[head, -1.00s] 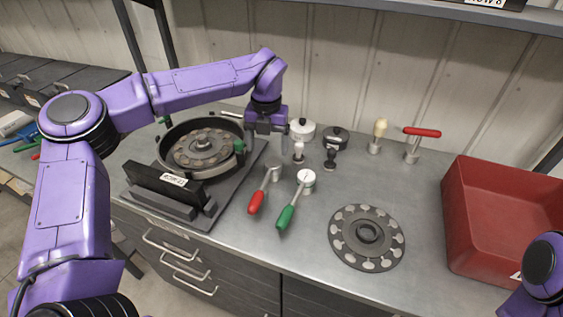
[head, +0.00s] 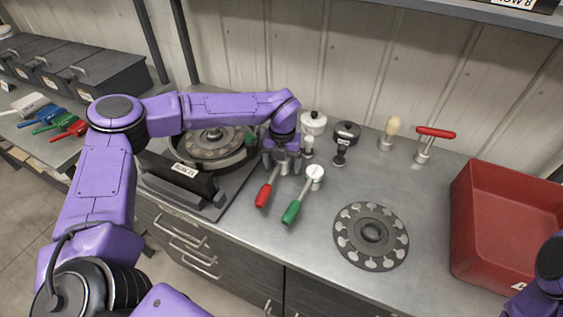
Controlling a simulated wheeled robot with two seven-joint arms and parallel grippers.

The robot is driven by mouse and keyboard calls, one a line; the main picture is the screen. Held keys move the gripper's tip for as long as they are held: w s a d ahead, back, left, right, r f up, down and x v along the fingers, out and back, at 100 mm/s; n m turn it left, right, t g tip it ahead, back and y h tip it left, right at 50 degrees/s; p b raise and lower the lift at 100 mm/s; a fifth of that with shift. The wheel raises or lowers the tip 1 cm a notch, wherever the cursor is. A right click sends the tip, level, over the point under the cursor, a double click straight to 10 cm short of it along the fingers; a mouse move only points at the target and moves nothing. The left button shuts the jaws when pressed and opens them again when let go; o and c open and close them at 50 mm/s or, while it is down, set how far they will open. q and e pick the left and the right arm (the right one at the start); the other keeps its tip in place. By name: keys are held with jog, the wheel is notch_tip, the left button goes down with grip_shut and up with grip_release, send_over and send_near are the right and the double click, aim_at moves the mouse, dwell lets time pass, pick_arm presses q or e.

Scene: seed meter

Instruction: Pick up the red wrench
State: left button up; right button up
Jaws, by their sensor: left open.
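The red wrench (head: 264,195) lies on the grey metal bench with its red handle toward the front edge. Its metal head end is partly hidden behind my left gripper (head: 283,168). The left gripper is open and points down, with its fingers over the head end of the red wrench; I cannot tell whether they touch it. A green-handled wrench (head: 293,210) with a round white-topped head lies just to the right. My right gripper is out of view; only part of my right arm shows at the lower right edge.
A round seed-meter housing (head: 205,160) stands left of the gripper. White (head: 313,122) and black (head: 347,134) knobbed pieces stand behind. A notched disc (head: 371,236) lies to the right, and a red bin (head: 500,176) at far right. A red T-handle tool (head: 435,133) stands at the back.

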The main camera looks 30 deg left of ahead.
pick_arm(q)
jog(key=c, duration=1.3)
jog(key=shift+w, duration=0.1)
grip_shut()
jog(key=shift+r, duration=0.15)
